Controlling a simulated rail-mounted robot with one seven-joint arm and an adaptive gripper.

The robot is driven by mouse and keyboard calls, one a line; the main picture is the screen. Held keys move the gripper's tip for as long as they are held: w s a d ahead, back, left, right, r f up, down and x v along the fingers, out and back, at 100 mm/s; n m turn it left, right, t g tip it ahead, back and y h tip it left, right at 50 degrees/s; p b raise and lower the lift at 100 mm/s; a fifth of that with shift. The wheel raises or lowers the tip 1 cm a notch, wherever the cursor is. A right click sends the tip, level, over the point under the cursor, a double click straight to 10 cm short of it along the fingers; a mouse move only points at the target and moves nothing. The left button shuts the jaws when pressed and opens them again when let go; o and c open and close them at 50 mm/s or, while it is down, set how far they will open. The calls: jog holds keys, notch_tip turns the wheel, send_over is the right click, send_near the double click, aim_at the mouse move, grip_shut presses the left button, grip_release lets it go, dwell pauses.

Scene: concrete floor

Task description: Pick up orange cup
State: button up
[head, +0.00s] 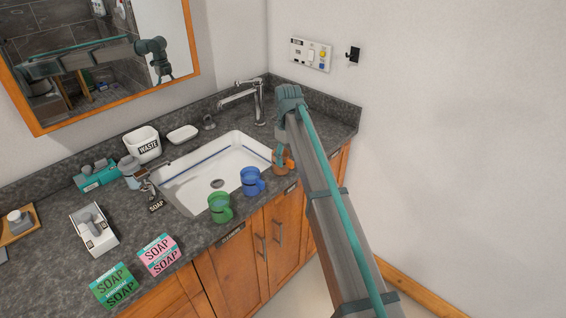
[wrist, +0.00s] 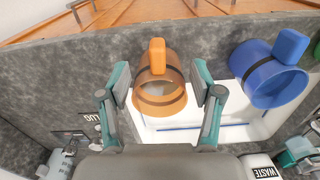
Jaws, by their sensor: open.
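The orange cup (wrist: 159,98) shows in the wrist view between the two fingers of my gripper (wrist: 163,92), with its handle pointing up in the picture. The gripper is open, with a finger on either side of the cup and small gaps visible. In the head view the orange cup (head: 283,160) stands at the front edge of the counter, right of the blue cup, and my arm hides part of it. My gripper is mostly hidden behind my arm in the head view.
A blue cup (head: 252,181) and a green cup (head: 220,208) stand left of the orange cup along the counter's front edge. The white sink (head: 190,172) lies behind them, with a faucet (head: 258,100) at its back. Soap boxes (head: 159,255) are at the front left.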

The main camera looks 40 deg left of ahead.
jog(key=shift+w+f+p, duration=0.1)
jog(key=shift+f+p, duration=0.95)
jog(key=shift+f, duration=1.6)
grip_shut()
